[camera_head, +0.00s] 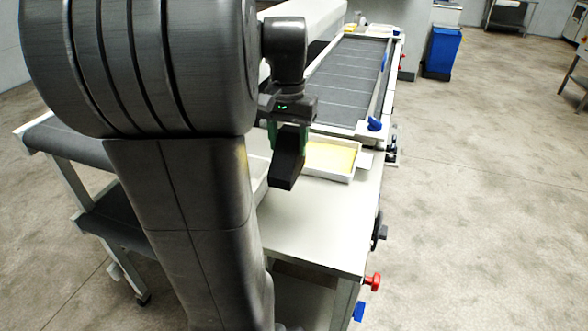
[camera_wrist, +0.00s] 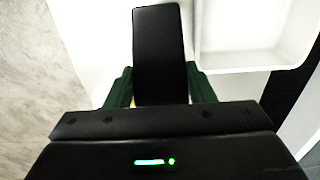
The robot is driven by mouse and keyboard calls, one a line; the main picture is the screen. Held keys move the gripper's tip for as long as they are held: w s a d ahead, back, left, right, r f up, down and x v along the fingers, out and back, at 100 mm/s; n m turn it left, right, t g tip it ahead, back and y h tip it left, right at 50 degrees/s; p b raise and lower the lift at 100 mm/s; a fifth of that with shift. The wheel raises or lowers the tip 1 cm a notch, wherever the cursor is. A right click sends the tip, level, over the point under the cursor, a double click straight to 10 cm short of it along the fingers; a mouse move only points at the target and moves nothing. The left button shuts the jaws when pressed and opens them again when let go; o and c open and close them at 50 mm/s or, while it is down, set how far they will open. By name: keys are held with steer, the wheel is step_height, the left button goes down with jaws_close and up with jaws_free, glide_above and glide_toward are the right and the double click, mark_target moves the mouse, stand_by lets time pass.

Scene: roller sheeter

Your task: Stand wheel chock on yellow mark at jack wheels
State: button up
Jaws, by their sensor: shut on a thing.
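The wheel chock (camera_head: 287,167) is a black block held in my gripper (camera_head: 283,138), above the white table top in the head view. In the wrist view the chock (camera_wrist: 159,50) stands out between the two green fingers of my gripper (camera_wrist: 160,85), which are shut on it. A small yellow patch shows beside the chock at the fingers in the wrist view; I cannot tell what it is. The yellow mark and the jack wheels cannot be made out in either view.
A white tray with yellow contents (camera_head: 331,158) stands on the white table (camera_head: 320,235), behind the chock. A sheeter conveyor (camera_head: 350,80) runs beyond. A red knob (camera_head: 373,281) sticks out at the table's right side. A blue bin (camera_head: 442,52) stands far back.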

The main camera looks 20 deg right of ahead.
mark_target(288, 158)
step_height(288, 158, down, 4)
steer(key=shift+s+a+f, duration=0.1)
steer(key=shift+s+f, duration=0.05)
steer(key=shift+f, duration=2.45)
steer(key=shift+f, duration=0.1)
steer(key=o, duration=0.9)
steer(key=shift+f, duration=0.1)
steer(key=o, duration=0.4)
